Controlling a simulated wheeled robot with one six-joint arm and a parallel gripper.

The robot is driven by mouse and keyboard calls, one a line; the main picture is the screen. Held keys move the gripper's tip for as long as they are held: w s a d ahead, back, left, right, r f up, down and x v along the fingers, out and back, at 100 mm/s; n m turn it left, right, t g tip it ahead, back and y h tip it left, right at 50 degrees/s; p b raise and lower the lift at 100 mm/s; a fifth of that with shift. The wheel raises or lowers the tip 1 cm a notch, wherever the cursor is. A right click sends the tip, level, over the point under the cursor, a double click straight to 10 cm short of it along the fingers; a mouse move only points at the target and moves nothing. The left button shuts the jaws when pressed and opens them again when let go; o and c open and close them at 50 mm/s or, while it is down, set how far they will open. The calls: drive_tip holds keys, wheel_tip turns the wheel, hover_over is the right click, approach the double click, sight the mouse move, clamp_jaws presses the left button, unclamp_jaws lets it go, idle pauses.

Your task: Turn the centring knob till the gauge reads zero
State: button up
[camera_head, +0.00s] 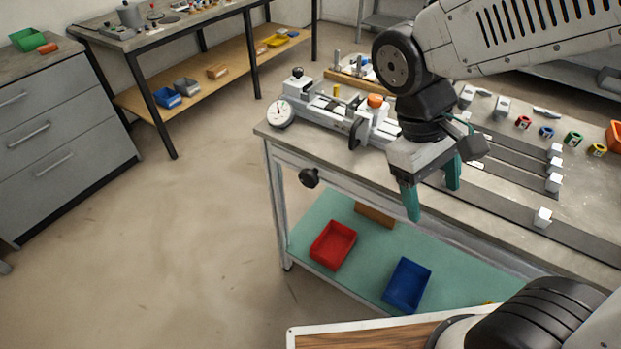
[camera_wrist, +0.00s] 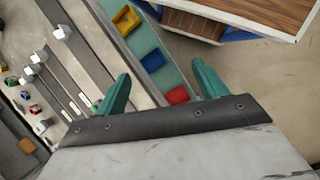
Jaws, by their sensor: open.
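The gauge (camera_head: 281,112) is a round white dial with a red needle at the left end of the bench jig (camera_head: 325,112); its reading is too small to tell. A black disc-like knob (camera_head: 355,133) stands on the jig's front side, and an orange cap (camera_head: 375,101) sits on top near it. Another black round knob (camera_head: 309,178) sticks out below the bench's front edge. I cannot tell which is the centring knob. My gripper (camera_head: 432,200) is open and empty, right of the jig near the bench's front edge. Its teal fingers show in the wrist view (camera_wrist: 161,72), with neither knob there.
The bench top (camera_head: 490,205) carries dark rails with white blocks (camera_head: 543,217) to the right. Several small coloured parts lie behind them. A red bin (camera_head: 333,245) and a blue bin (camera_head: 407,284) sit on the lower shelf. Floor left of the bench is clear.

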drive_tip(key=w+a+f+n+h, duration=0.5)
drive_tip(key=f+n+h, duration=0.1)
drive_tip(key=f, duration=0.2)
drive_tip(key=n+t+h, duration=0.2)
drive_tip(key=n+t, duration=1.5)
approach(306, 182)
drive_tip(key=x, duration=1.1)
drive_tip(key=shift+c, duration=0.2)
drive_tip(key=c, duration=0.9)
